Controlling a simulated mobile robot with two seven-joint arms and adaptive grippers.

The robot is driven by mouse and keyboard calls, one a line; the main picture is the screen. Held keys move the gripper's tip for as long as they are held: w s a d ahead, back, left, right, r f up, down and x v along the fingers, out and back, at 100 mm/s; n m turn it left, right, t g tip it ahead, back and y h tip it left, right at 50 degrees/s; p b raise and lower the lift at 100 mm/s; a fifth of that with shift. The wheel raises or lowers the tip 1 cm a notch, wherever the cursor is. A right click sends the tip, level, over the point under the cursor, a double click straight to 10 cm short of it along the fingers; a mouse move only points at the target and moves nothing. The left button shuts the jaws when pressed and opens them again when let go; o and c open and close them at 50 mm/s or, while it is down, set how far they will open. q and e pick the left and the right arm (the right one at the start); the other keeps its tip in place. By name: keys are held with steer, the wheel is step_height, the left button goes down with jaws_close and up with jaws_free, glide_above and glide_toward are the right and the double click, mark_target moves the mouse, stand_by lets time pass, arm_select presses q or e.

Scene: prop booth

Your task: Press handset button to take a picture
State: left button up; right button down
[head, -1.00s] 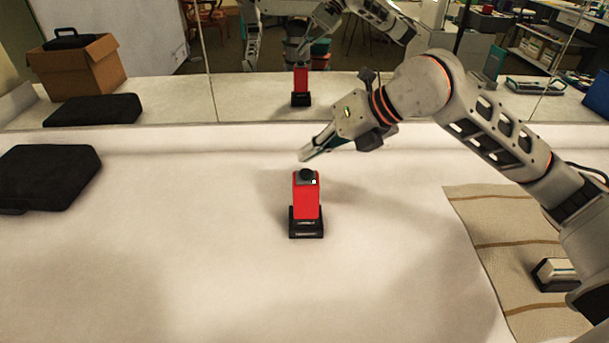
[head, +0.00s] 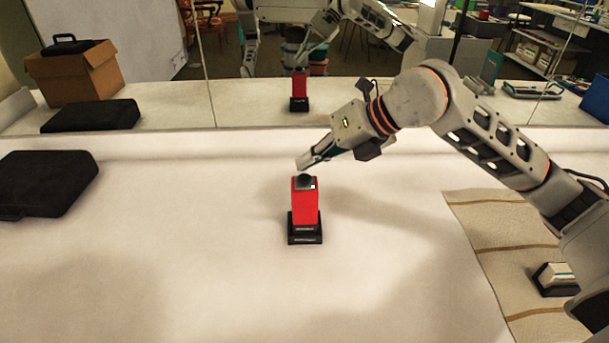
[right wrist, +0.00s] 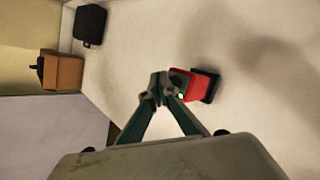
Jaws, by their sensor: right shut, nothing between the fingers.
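The handset (head: 305,205) is a red upright block in a black base (head: 305,236) on the white table. Its dark top (head: 304,184) carries a round black button and a small white spot. In the right wrist view the handset (right wrist: 198,88) shows a lit green spot on its top, beside my fingertips. My right gripper (head: 303,164) is shut and empty, its tips at or just above the button. I cannot tell whether they touch it. In the right wrist view the shut fingertips (right wrist: 160,88) partly cover the handset's top. My left gripper is not clearly seen.
A black case (head: 45,182) lies at the left of the table. A beige striped cloth (head: 500,235) with a small black-and-white object (head: 556,279) lies at the right. A mirror behind reflects the handset, arms and a cardboard box (head: 75,78). The table around the handset is clear.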

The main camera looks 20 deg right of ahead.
stand_by(0.3)
steer(key=shift+f, duration=0.1)
steer(key=shift+f, duration=0.3)
stand_by(0.5)
